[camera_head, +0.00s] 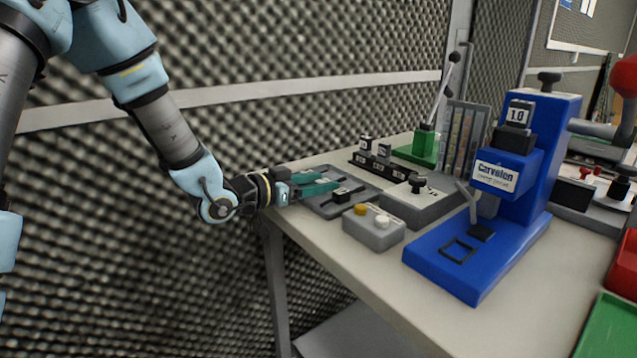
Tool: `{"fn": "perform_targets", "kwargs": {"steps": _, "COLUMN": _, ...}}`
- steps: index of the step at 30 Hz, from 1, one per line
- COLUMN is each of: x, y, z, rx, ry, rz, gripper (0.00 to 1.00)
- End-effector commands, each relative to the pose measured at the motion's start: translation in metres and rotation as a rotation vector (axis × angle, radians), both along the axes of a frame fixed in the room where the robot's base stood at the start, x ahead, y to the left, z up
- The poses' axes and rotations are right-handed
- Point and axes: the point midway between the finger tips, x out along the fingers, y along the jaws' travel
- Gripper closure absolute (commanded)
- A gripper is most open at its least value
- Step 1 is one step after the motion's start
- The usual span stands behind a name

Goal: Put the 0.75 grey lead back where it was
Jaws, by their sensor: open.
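My gripper (331,179) is open, its two teal fingers reaching right, low over a dark grey tray (324,208) at the table's left end. A small black block (341,195) lies in the tray just by the fingertips; I cannot tell whether they touch it. Another dark block (306,172) shows behind the fingers. I cannot make out a grey lead marked 0.75. A grey panel (465,135) with thin coloured upright strips stands at the back; its labels are too small to read.
A black rack (380,165) of labelled blocks stands behind the tray. A grey box (373,230) with yellow and white buttons, a grey fixture (418,200), a green lever tool (423,147) and a blue press (515,170) stand rightward. The front tabletop is clear.

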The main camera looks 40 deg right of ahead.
Motion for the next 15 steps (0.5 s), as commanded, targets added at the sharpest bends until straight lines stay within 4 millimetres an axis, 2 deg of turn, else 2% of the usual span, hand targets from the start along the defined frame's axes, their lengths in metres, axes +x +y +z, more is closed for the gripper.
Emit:
{"fn": "perform_targets", "kwargs": {"steps": 5, "x": 0.001, "y": 0.005, "z": 0.003, "rx": 0.0, "ry": 0.0, "rz": 0.002, "gripper": 0.41}}
{"fn": "perform_targets", "kwargs": {"steps": 8, "x": 0.003, "y": 0.02, "z": 0.005, "rx": 0.0, "ry": -0.001, "rz": 0.004, "gripper": 0.41}}
{"fn": "perform_targets", "kwargs": {"steps": 15, "x": 0.005, "y": 0.071, "z": 0.013, "rx": 0.0, "ry": -0.002, "rz": 0.005, "gripper": 0.41}}
